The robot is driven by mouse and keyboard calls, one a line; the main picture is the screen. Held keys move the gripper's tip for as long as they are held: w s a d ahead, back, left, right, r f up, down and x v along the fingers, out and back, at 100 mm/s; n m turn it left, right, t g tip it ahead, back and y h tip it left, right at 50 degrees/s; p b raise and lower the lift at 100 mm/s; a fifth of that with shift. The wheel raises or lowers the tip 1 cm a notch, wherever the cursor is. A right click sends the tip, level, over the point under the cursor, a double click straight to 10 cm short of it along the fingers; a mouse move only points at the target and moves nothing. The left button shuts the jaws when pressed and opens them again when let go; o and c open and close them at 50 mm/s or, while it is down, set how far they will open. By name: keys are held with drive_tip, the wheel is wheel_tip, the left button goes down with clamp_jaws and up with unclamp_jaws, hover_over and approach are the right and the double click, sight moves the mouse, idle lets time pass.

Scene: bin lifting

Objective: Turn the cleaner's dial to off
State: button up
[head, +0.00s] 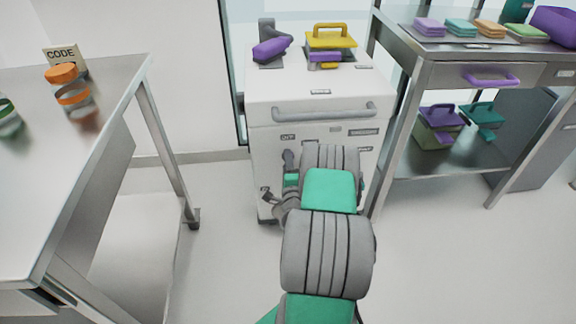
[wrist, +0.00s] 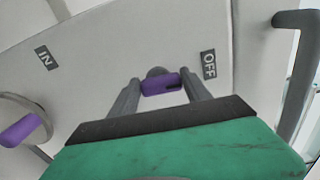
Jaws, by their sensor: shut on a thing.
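The cleaner is a white cabinet (head: 265,112) with a front handle bar and several small labels. In the wrist view, a small purple dial (wrist: 158,86) sits on its pale panel, between my gripper's two grey fingers. My gripper (wrist: 160,88) is shut on the dial. The dial's bar lies roughly level, with a dark mark near its right end. The OFF label (wrist: 208,64) is just up and right of the dial. An IN label (wrist: 44,57) is farther left. In the head view, my arm hides the dial and most of my gripper.
Another purple knob (wrist: 18,130) with a round ring is at the wrist view's left edge. A grey handle (wrist: 297,70) stands at its right. A steel table (head: 95,110) is left of the cleaner, and a steel shelf unit (head: 440,62) is close on its right.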

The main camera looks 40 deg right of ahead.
drive_tip(key=shift+n, duration=0.5)
drive_tip(key=o, duration=1.4)
drive_tip(key=shift+c, duration=0.2)
drive_tip(key=b+v, duration=0.2)
drive_tip(key=v, duration=0.5)
drive_tip(key=shift+s+a, duration=0.25)
drive_tip(key=shift+s, duration=0.1)
